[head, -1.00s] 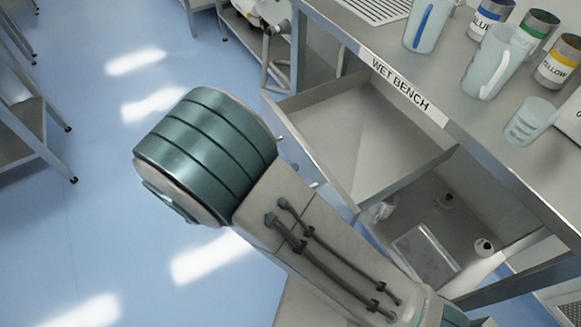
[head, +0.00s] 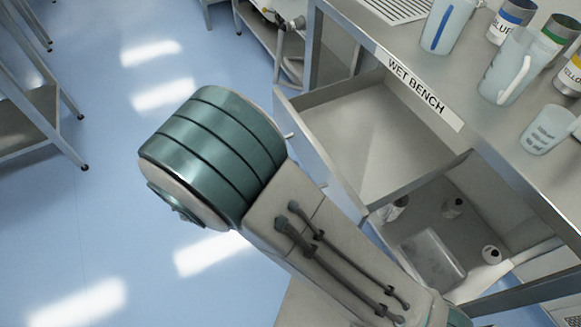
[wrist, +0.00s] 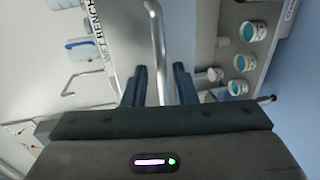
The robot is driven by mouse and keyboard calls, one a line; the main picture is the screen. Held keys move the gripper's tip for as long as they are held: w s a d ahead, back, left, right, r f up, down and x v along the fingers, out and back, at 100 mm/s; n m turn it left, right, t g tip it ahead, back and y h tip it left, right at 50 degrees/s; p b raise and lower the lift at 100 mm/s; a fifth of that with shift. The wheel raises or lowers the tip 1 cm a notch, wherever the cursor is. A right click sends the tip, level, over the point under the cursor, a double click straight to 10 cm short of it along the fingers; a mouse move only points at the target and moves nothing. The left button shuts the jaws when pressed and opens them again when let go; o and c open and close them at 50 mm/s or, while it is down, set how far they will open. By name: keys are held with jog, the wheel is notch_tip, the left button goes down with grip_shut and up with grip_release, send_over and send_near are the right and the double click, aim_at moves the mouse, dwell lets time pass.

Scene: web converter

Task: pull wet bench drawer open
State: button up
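The wet bench drawer (head: 375,135) stands well open in the head view, its empty inside showing under the WET BENCH label (head: 420,88). Its front panel (head: 318,150) is partly hidden by my arm. A small bit of the metal handle (head: 289,135) shows beside my arm. In the wrist view the handle (wrist: 155,40) is a pale bar running between the two dark fingers of my gripper (wrist: 160,85). The fingers are apart, with gaps visible beside the bar, so the gripper looks open around it. My gripper is hidden behind the arm in the head view.
Jugs (head: 508,68), a beaker (head: 548,130) and labelled cans (head: 512,20) stand on the bench top. A lower shelf (head: 410,215) holds bottles and a clear tray (head: 432,258). The blue floor left of my arm is clear up to a metal rack (head: 40,120).

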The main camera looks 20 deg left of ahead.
jog(key=v, duration=1.1)
jog(key=shift+s+a, duration=0.1)
jog(key=w+d+r+m+g+y+p, duration=0.1)
jog(key=w+d+r+g+p, duration=0.2)
jog(key=d, duration=0.4)
jog(key=w+d+r+m+g+p, duration=0.1)
jog(key=w+d+r+m+g, duration=0.1)
jog(key=w+d+r+g, duration=0.3)
jog(key=w+d+r+m+g+y+p, duration=0.1)
jog(key=w+d+r+g, duration=0.2)
jog(key=d, duration=0.5)
jog(key=s+d+r+m+t+y+p, duration=0.1)
jog(key=d+r+m+y+p, duration=0.1)
jog(key=d, duration=0.4)
jog(key=s+d+r+m+y+p, duration=0.2)
jog(key=d+r+y, duration=0.1)
jog(key=d+r, duration=0.3)
jog(key=s+d+r+m+t+y+p, duration=0.1)
jog(key=s+d+r+y+p, duration=0.1)
jog(key=d, duration=0.5)
notch_tip(320, 180, up, 2)
jog(key=shift+r+m+t+y+p, duration=0.1)
jog(key=shift+m+t+y+p, duration=0.25)
jog(key=shift+y, duration=0.45)
